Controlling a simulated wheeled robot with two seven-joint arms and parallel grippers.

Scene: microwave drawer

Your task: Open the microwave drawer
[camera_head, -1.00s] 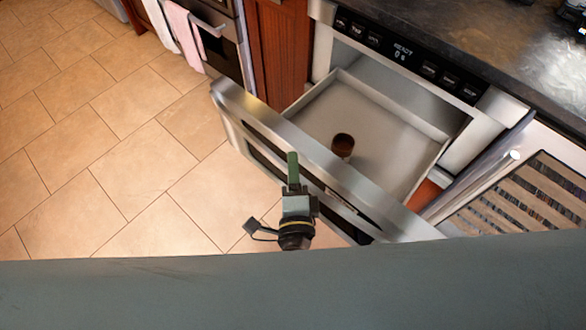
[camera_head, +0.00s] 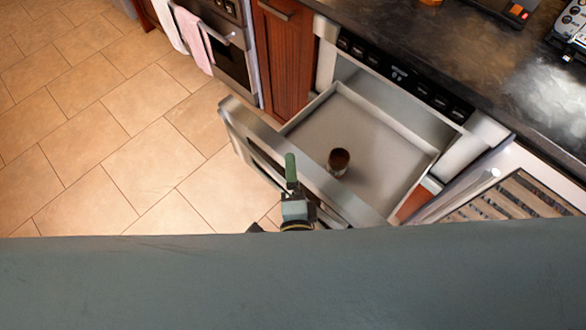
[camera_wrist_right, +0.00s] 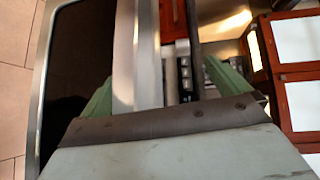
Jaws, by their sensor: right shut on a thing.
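The microwave drawer (camera_head: 385,135) stands pulled out from its cabinet, with its grey floor and side walls showing in the head view. A small brown cup (camera_head: 339,161) stands inside it. The silver drawer front (camera_head: 325,180) runs diagonally across the view. My right gripper (camera_head: 291,170) is at the outer side of this front, shut on it, one green finger showing upright. In the right wrist view, the green fingers (camera_wrist_right: 168,95) lie on either side of the silver front (camera_wrist_right: 147,50). The exact contact is hidden. My left gripper is in neither view.
The control panel (camera_head: 405,78) is above the drawer opening. A dark countertop (camera_head: 440,50) lies behind. An oven with towels (camera_head: 195,40) is at the left, and a silver-handled, slatted-front appliance (camera_head: 520,190) at the right. The tiled floor (camera_head: 100,130) at left is clear.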

